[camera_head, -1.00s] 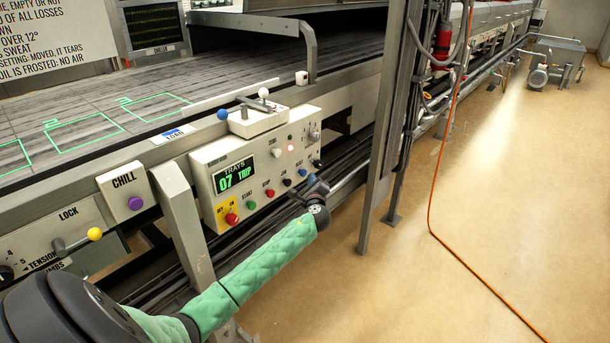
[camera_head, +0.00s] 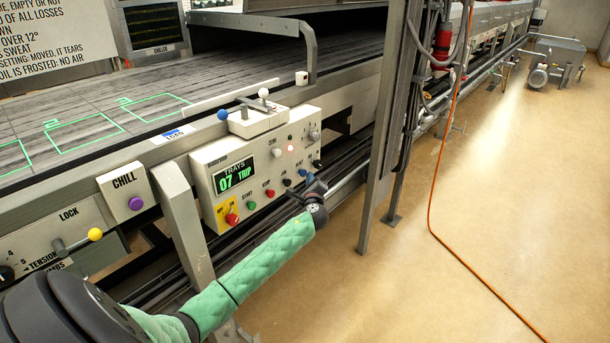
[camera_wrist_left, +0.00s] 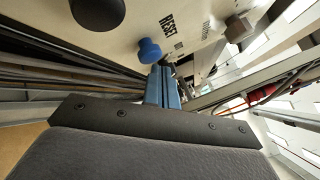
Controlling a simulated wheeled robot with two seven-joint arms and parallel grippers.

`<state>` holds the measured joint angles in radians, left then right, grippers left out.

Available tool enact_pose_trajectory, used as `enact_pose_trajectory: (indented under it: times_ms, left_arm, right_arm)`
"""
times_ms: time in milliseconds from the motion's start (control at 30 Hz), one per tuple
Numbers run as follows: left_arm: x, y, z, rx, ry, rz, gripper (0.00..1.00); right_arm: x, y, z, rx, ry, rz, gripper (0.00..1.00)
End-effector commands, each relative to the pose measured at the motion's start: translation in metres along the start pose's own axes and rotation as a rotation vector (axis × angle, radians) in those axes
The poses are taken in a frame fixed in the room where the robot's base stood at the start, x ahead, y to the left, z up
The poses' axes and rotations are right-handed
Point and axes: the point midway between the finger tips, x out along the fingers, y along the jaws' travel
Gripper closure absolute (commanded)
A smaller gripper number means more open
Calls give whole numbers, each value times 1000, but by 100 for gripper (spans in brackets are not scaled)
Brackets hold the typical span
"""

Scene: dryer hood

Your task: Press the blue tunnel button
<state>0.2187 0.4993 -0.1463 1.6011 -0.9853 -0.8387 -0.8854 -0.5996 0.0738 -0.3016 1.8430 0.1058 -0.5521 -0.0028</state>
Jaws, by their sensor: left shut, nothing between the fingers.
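The blue button (camera_head: 304,173) is at the right end of the button row on the white control panel (camera_head: 205,163), whose display reads "TRAYS 07 TRIP". In the left wrist view the blue button (camera_wrist_left: 149,50) stands out from the panel beside the word RESET. My left gripper (camera_head: 311,185) is shut and empty, close in front of the button. In the left wrist view its shut fingers (camera_wrist_left: 163,82) point at the panel, with their tips just below and right of the button. I cannot tell whether they touch it. My right gripper is not in view.
Black (camera_head: 287,183), red (camera_head: 270,193) and green (camera_head: 250,205) buttons sit left of the blue one. A red knob on a yellow plate (camera_head: 230,218) is at the panel's lower left. A grey post (camera_head: 381,150) stands to the right. Open floor lies beyond.

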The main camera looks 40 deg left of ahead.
Motion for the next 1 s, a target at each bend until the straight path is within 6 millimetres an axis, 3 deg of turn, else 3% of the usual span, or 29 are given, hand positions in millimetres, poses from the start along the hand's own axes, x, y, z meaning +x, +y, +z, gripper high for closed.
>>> enact_pose_trajectory:
  times_ms: [1000]
  left_arm:
    - [6, 4, 5, 0, -1, 1, 100]
  right_arm:
    - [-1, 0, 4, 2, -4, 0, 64]
